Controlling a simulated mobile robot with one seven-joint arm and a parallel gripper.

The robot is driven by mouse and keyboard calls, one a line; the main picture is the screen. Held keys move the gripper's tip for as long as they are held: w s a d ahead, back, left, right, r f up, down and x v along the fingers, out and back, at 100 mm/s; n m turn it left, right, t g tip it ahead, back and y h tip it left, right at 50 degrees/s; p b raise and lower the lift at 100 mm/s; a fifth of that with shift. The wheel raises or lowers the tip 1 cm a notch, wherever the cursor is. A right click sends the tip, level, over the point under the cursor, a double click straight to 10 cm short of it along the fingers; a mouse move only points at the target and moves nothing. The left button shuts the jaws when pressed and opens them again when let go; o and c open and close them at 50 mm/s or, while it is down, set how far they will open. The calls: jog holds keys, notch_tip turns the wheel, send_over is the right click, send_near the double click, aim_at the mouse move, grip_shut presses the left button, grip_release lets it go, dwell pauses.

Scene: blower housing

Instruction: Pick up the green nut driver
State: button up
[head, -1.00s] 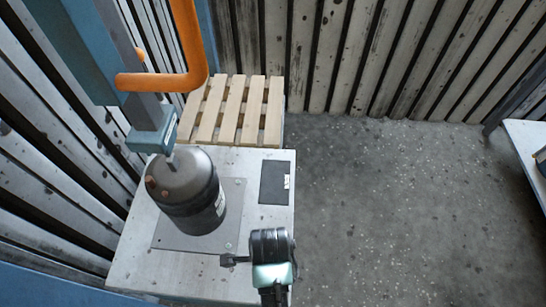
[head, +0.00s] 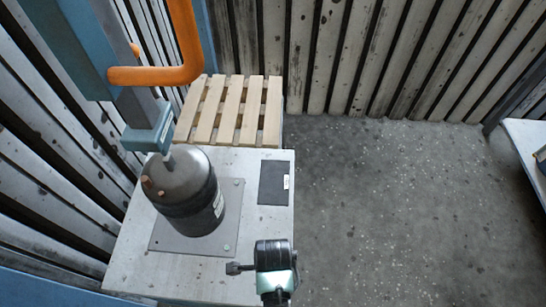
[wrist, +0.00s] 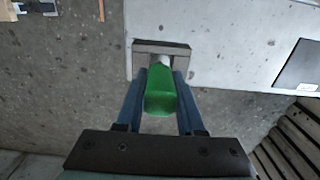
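The green nut driver (wrist: 160,92) shows in the wrist view with its thick green handle towards the camera and a pale part beyond it. It lies between the two blue fingers of my gripper (wrist: 161,76). The fingers press close along both sides of the handle, with no clear gap at their tips. A grey bracket-like piece (wrist: 160,46) shows just past the tips; I cannot tell what it belongs to. In the head view my gripper (head: 235,268) points left over the front right corner of the table, and the nut driver cannot be made out there.
The pale table (head: 180,277) carries a dark motor-like housing (head: 183,190) on a grey plate (head: 231,214), and a dark pad (head: 273,184). A slatted wooden pallet (head: 232,110) lies behind. Clear floor (head: 400,210) lies right; another bench (head: 530,150) stands far right.

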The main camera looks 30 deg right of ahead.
grip_shut()
notch_tip(320, 180, up, 10)
jog(key=p, duration=0.2)
jog(key=shift+p, duration=0.4)
jog(key=shift+o, duration=0.7)
grip_release()
grip_shut()
